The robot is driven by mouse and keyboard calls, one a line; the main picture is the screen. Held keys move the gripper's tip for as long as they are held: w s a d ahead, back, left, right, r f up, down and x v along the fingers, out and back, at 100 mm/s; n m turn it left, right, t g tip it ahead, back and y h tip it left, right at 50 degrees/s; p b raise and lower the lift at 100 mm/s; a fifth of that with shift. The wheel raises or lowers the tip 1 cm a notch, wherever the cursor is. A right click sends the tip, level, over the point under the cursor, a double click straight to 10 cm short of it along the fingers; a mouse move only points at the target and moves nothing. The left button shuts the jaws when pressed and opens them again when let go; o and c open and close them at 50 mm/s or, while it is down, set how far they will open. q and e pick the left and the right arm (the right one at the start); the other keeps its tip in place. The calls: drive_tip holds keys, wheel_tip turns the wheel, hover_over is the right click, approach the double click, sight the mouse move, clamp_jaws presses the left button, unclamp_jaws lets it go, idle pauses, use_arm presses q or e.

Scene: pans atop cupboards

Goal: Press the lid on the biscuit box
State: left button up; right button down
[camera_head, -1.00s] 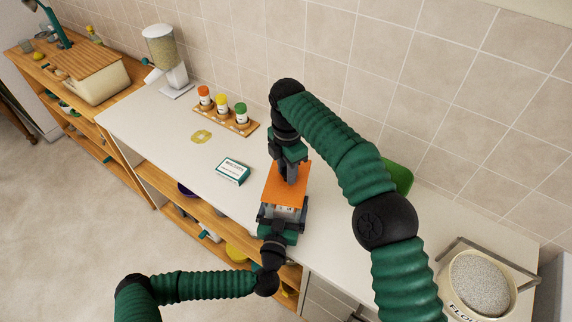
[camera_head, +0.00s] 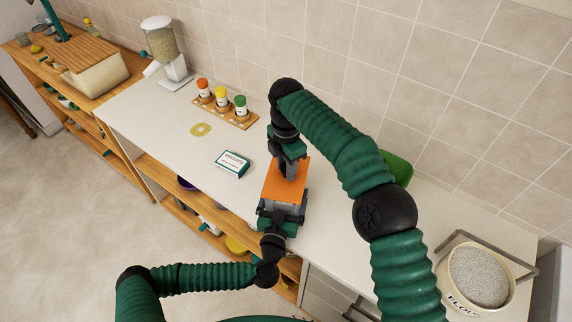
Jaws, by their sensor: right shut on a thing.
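The orange lid (camera_head: 275,190) lies flat over the biscuit box (camera_head: 283,212) near the counter's front edge. The box's grey front side shows below the lid. My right gripper (camera_head: 289,172) comes down from above and is shut at the middle of the lid; its fingertips partly hide the grip point. My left gripper (camera_head: 282,213) reaches in from the front, with a dark finger at each side of the box. Whether those fingers press on the box is not clear. The seam between lid and box is too small to judge.
A small white and teal packet (camera_head: 232,164) lies to the left. Behind it are a yellow ring-like piece (camera_head: 201,130), a spice rack (camera_head: 229,111) and a dispenser (camera_head: 163,50). A green item (camera_head: 398,168) is partly behind my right arm; a flour tub (camera_head: 478,278) stands at right.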

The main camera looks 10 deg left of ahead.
drive_tip(key=shift+f, duration=0.55)
idle(0.4)
drive_tip(key=c, duration=1)
unclamp_jaws()
drive_tip(key=shift+o, duration=0.2)
drive_tip(key=shift+r, duration=3.65)
use_arm(q)
drive_tip(key=o, duration=1.7)
use_arm(e)
drive_tip(key=shift+w, duration=0.1)
use_arm(q)
drive_tip(key=shift+f, duration=0.1)
use_arm(e)
drive_tip(key=shift+a, duration=0.1)
